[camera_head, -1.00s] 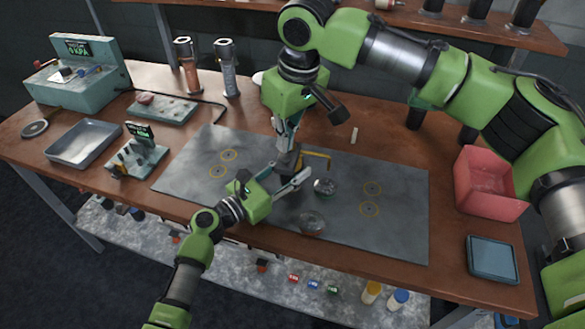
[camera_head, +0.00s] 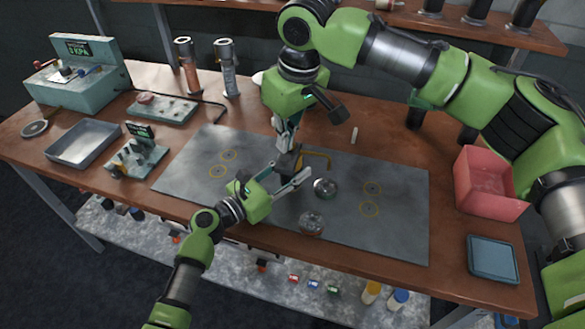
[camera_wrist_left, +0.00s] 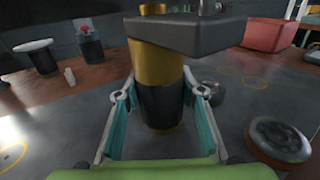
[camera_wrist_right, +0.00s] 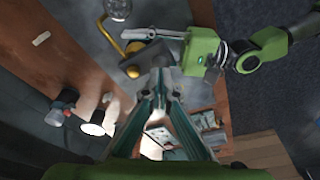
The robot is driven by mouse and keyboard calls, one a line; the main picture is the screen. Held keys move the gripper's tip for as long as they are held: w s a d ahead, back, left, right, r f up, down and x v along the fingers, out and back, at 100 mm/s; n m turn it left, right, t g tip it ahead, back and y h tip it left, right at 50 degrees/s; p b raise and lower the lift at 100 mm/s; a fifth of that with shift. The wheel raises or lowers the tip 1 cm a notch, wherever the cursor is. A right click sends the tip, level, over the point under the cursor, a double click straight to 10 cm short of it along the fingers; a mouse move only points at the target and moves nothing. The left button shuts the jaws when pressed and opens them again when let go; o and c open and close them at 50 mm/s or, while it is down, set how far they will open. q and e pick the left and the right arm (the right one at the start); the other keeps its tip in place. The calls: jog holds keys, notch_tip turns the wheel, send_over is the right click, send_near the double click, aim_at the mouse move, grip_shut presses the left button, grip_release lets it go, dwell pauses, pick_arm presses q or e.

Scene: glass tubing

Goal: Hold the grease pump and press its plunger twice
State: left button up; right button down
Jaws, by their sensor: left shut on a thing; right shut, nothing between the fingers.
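The grease pump has a dark body (camera_wrist_left: 160,105) with a brass collar under a grey block-like head (camera_wrist_left: 185,35). It stands upright in the middle of the grey mat, its bent yellow spout (camera_head: 316,157) pointing right. My left gripper (camera_head: 296,180) is shut around its body from the front, with one finger on each side in the left wrist view (camera_wrist_left: 160,100). My right gripper (camera_head: 284,145) points down right over the pump's head, shut and empty. Its closed fingertips (camera_wrist_right: 159,78) lie by the grey head in the right wrist view. I cannot tell whether they touch it; the plunger is hidden.
Two round glass-and-metal pieces, one (camera_head: 325,187) right of the pump and one (camera_head: 312,222) nearer the front, lie on the mat (camera_head: 235,190). A red bin (camera_head: 490,185) and blue tray (camera_head: 492,258) are at the right. Instruments and a metal tray (camera_head: 83,145) stand left.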

jog(key=shift+f, duration=0.25)
jog(key=shift+f, duration=1.2)
jog(key=shift+r, duration=0.85)
jog(key=shift+f, duration=0.15)
jog(key=shift+f, duration=0.7)
jog(key=shift+r, duration=0.85)
